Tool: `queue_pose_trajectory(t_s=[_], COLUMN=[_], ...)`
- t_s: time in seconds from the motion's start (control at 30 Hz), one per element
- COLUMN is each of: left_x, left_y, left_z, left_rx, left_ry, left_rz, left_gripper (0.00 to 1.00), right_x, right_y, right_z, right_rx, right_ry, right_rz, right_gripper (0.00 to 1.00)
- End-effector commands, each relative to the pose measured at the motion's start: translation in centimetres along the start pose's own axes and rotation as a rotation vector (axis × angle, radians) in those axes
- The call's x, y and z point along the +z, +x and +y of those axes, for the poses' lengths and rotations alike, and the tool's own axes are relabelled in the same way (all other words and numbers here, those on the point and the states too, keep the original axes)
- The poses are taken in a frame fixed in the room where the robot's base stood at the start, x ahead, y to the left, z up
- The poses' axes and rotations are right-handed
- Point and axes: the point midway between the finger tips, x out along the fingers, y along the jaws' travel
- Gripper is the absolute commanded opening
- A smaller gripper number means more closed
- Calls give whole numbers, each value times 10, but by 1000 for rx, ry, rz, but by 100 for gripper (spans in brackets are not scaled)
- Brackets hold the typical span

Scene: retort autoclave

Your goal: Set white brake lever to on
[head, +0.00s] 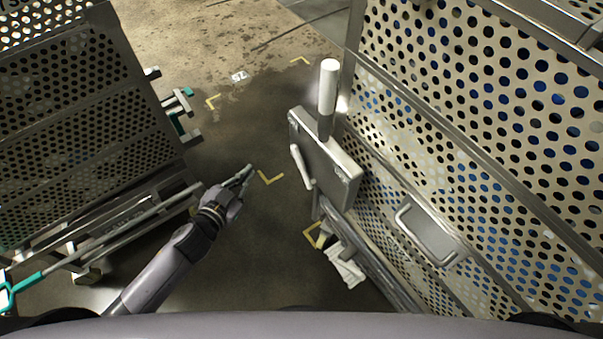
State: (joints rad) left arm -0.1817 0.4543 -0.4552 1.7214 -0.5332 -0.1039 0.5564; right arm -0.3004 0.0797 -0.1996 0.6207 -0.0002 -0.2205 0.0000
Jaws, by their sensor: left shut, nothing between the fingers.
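A lever with a white cylindrical grip (328,84) stands up from the top of a metal box (331,166) on the perforated crate at right. A smaller pale handle (303,166) sits on the left face of that box; I cannot tell for sure which of the two is the brake lever. No on or off marking is readable. My left gripper (249,170) reaches in from the lower left, shut and empty. In the picture it is left of the pale handle, with a gap of floor between them. My right gripper is out of view.
The big perforated crate (480,110) with blue contents fills the right side and has a grab handle (428,232). A dark perforated rack (75,120) stands at left. Below it lies a teal-ended rod (40,274). The floor (250,125) between them is clear, with yellow corner marks.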

Motion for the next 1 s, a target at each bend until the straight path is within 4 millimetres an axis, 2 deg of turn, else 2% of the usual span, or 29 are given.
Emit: queue_pose_trajectory(t_s=[0.03, 0.1, 0.2, 0.3, 0.4, 0.57, 0.93, 1.0], left_x=[-16, -36, -53, -62, -66, -73, -90, -75], left_y=[-6, -16, -28, -35, -34, -13, 61, 66], left_z=[21, 46, 74, 88, 93, 98, 119, 111], left_rx=[50, 102, 151, 173, 179, 176, 176, 176], left_ry=[170, 378, 587, 698, 732, 731, 727, 727], left_rz=[70, 160, 256, 309, 325, 326, 324, 318], left_gripper=[0, 0, 0, 0, 0, 0, 0, 0], right_x=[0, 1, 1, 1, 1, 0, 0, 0], right_y=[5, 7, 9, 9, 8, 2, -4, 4], right_z=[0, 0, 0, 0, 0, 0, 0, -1], right_rx=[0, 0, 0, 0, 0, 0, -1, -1], right_ry=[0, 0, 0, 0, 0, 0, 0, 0], right_rz=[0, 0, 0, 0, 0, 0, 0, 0], right_gripper=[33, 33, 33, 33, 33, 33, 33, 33])
